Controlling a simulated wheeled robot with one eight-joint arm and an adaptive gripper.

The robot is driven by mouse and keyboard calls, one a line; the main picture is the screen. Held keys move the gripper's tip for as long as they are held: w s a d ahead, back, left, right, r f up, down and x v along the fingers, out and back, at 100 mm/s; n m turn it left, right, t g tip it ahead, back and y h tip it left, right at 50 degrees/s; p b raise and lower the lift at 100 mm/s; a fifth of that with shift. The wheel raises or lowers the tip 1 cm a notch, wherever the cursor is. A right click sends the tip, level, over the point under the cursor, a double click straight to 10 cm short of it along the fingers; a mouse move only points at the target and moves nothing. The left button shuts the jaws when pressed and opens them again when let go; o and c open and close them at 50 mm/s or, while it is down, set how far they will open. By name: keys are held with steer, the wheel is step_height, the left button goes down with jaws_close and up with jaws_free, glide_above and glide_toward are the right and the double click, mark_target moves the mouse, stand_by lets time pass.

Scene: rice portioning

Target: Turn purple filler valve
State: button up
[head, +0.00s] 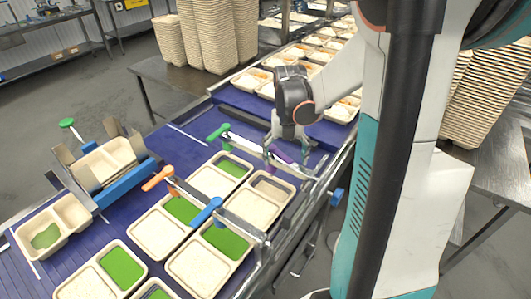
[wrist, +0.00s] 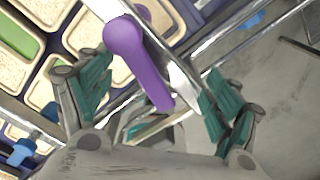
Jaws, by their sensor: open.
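The purple filler valve (wrist: 148,65) has a round knob end and a straight handle. In the wrist view it lies between the two open fingers of my gripper (wrist: 155,105), with a visible gap to each finger. In the head view the purple valve (head: 279,154) shows only in part, beside my gripper (head: 290,142) and on the metal bar (head: 245,147) over the conveyor. My gripper comes down from above at that bar's right part.
A green valve (head: 218,132), an orange valve (head: 158,178) and a blue valve (head: 207,211) sit on bars nearby. Trays with rice and green filling stand on the blue conveyor (head: 172,150) below. Stacked trays (head: 207,35) stand at the back.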

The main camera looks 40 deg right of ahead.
mark_target(285, 155)
steer(key=shift+r+p, duration=2.85)
steer(key=shift+r, duration=1.2)
steer(key=shift+a, duration=0.1)
